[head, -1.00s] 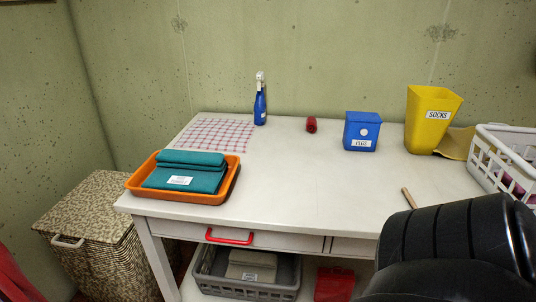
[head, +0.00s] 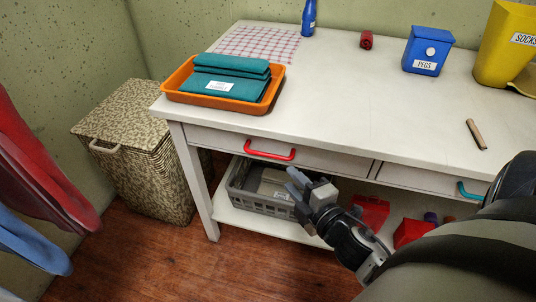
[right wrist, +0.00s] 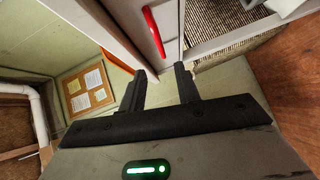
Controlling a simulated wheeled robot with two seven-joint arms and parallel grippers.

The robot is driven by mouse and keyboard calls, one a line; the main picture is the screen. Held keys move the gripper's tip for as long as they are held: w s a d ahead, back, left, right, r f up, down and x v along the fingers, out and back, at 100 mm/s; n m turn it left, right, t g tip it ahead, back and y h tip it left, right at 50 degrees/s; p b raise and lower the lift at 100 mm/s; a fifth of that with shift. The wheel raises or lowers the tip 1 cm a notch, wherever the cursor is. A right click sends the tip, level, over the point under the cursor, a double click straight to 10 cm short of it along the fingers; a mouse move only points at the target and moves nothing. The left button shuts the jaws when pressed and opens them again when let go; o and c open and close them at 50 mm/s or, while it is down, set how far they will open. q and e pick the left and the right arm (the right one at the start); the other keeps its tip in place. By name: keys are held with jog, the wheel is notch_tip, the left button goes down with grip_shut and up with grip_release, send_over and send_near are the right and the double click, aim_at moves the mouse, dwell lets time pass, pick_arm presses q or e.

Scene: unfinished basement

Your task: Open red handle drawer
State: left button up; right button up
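The red handle (head: 269,150) is a bar on the front of the left drawer (head: 335,160), under the white tabletop. The drawer looks shut. My right gripper (head: 297,183) is just below and right of the handle, in front of the lower shelf, and does not touch the handle. In the right wrist view the two dark fingers (right wrist: 162,86) stand apart with nothing between them. The red handle (right wrist: 154,31) shows there beyond the fingertips, slightly to the left. My left gripper is not in view.
A second drawer with a teal handle (head: 470,191) is at the right. An orange tray (head: 173,90) with folded teal cloths sits above the left drawer. A grey basket (head: 240,188) and red containers (head: 370,211) are on the shelf below. A wicker hamper (head: 140,135) stands left.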

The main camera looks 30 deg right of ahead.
aim_at(269, 156)
jog(key=w, duration=0.4)
jog(key=w+f, duration=0.1)
jog(key=w, duration=0.3)
jog(key=w+d, duration=0.1)
jog(key=w, duration=0.3)
jog(key=shift+f, duration=0.4)
jog(key=shift+a, duration=0.1)
grip_shut()
